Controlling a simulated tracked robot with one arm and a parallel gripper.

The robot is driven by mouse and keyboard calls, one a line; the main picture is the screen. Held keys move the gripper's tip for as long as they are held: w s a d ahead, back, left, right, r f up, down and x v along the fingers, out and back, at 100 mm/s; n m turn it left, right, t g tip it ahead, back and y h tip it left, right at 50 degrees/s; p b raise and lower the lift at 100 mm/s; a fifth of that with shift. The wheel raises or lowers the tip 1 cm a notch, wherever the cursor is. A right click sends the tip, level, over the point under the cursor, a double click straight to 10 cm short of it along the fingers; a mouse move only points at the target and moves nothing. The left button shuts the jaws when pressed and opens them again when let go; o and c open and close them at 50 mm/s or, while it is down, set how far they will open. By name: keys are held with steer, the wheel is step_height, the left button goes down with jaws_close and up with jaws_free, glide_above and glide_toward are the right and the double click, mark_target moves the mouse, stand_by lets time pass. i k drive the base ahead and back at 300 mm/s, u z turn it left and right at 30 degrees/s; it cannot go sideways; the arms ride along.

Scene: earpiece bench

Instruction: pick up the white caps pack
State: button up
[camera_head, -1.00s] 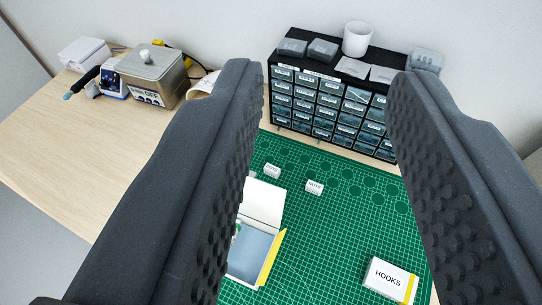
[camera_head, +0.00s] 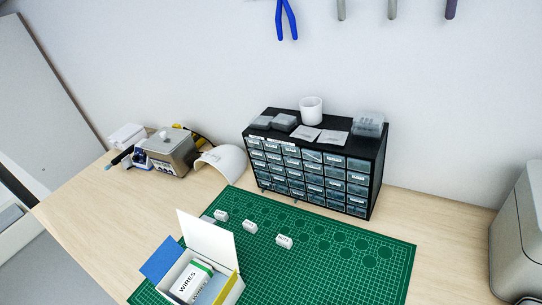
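Several small white packs show on the green mat (camera_head: 350,272). The right one (camera_head: 284,241) has a dark printed label that looks like NUTS. Two smaller ones stand further left, a middle pack (camera_head: 249,226) and a left pack (camera_head: 221,214). Their labels are too small to read, so I cannot tell which is the caps pack. My gripper is not in view.
An open white box (camera_head: 210,238) with a WIRES pack (camera_head: 187,283) inside stands at the front left of the mat. A black drawer cabinet (camera_head: 378,178) stands behind the mat. A metal device (camera_head: 168,155) is at the back left.

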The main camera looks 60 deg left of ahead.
mark_target(222, 216)
steer(key=z, duration=1.25)
steer(key=k, duration=1.5)
steer(key=u, duration=2.05)
steer(key=i, duration=1.05)
